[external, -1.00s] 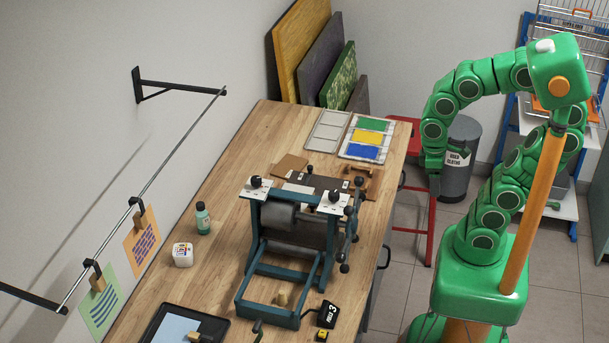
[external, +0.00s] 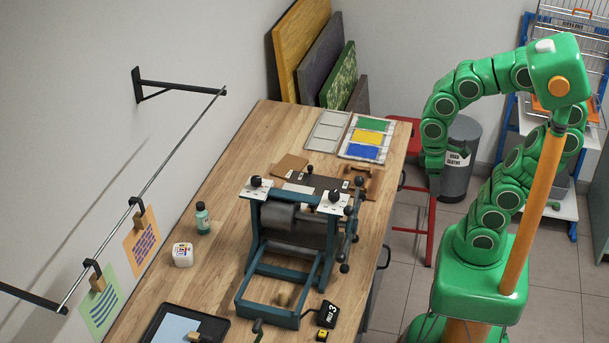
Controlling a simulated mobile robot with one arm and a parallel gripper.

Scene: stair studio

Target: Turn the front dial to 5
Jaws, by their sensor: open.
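A teal press (external: 268,315) with a grey roller stands on the wooden workbench. Two black dials on white plates sit on top of its frame: one at the left (external: 256,182) and one at the right (external: 334,196), on the side towards me. The dial markings are too small to read, so I cannot tell their settings. My gripper (external: 434,188) hangs at the end of my green arm, open and empty, right of the bench and apart from the press. Its fingers are small and dark in this view.
The workbench (external: 190,285) carries a green bottle (external: 203,218), a white tub (external: 182,254), a black tray (external: 158,330) and a colour sheet (external: 389,127). Black-knobbed handles (external: 347,240) stick out at the press's right side. A red stool (external: 415,222) and grey bin (external: 458,180) stand nearby.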

